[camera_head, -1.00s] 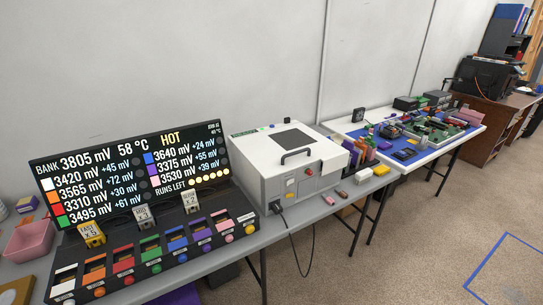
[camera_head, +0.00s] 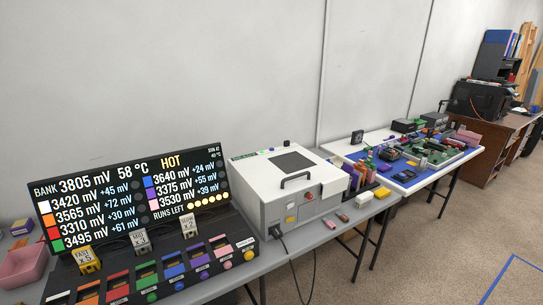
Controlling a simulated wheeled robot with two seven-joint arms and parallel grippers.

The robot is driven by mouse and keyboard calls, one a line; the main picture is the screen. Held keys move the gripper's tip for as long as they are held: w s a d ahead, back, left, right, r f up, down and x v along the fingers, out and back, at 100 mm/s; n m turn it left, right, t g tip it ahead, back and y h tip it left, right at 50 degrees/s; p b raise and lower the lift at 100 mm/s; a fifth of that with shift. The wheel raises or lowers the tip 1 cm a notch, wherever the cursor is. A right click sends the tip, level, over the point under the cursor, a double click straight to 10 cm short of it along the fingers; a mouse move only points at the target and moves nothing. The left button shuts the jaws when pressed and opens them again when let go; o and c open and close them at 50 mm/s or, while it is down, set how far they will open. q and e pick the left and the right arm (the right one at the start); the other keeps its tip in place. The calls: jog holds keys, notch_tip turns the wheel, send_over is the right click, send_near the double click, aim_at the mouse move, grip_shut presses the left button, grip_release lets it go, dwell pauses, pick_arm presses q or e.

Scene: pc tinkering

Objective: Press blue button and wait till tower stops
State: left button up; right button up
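A console with a row of coloured slots (camera_head: 196,262) stands at the front left. A small round blue button (camera_head: 179,285) sits below its blue slot, between a green and a purple one. Nothing touches it. The display (camera_head: 130,198) behind the slots reads 3805 mV, 58 °C and HOT, with a lit row beside RUNS LEFT. A white box machine (camera_head: 290,190) with a black handle stands right of the console. Small coloured spots show on its back top edge, too small to tell apart. I cannot identify a tower in this view. Neither of my grippers is in view.
Yellow, grey and white tags marked FAST, MID and SLOW stand on the console. A pink bin (camera_head: 22,266) is at the left edge. A second table with a blue mat (camera_head: 402,176) and electronics stands farther right. Open floor (camera_head: 450,240) lies at the lower right.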

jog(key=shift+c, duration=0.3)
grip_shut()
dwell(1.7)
